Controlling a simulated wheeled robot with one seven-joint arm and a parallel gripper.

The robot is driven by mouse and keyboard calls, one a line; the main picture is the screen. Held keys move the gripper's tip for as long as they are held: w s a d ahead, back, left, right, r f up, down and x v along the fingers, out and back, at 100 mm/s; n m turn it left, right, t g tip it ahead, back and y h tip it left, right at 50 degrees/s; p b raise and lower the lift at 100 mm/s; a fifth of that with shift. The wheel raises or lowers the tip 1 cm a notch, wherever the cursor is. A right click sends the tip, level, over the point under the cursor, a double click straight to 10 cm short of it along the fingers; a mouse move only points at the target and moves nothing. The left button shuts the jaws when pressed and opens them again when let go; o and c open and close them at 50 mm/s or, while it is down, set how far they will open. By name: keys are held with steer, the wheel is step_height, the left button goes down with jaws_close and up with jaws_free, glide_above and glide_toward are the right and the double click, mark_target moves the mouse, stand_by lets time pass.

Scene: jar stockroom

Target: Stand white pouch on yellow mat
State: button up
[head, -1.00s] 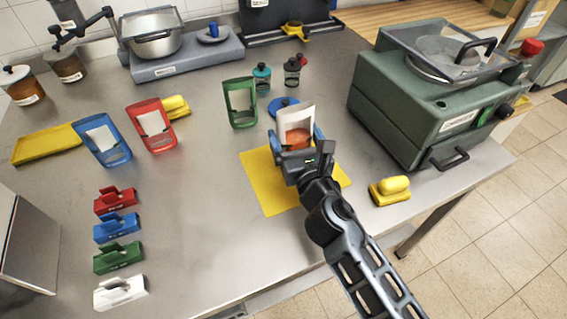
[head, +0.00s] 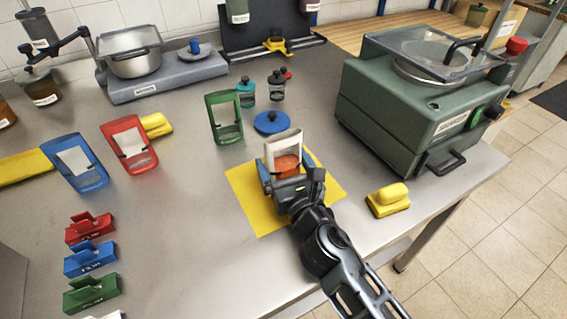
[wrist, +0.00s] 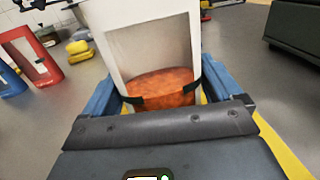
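The white pouch (head: 284,141) has a clear window with orange contents. It stands roughly upright over the yellow mat (head: 245,200), and its base is hidden behind my gripper in the head view. My gripper (head: 287,166) has its blue fingers on both sides of the pouch. In the wrist view the dark finger pads (wrist: 168,97) meet the lower sides of the white pouch (wrist: 110,18), so it looks shut on it. I cannot tell whether the base touches the mat.
A green pouch frame (head: 225,98), a blue-knobbed lid (head: 272,122) and small bottles (head: 277,86) stand behind. A large green machine (head: 405,115) and a yellow block (head: 388,200) are at right. Red (head: 128,122) and blue (head: 62,148) frames are at left. Steel between is clear.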

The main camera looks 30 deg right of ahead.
steer(key=shift+o, duration=0.5)
steer(key=shift+r, duration=0.15)
steer(key=s, duration=0.3)
steer(key=s+a+b, duration=0.1)
steer(key=s, duration=0.3)
steer(key=s+b, duration=0.1)
steer(key=s, duration=0.2)
steer(key=shift+s+a, duration=0.35)
steer(key=shift+s, duration=0.6)
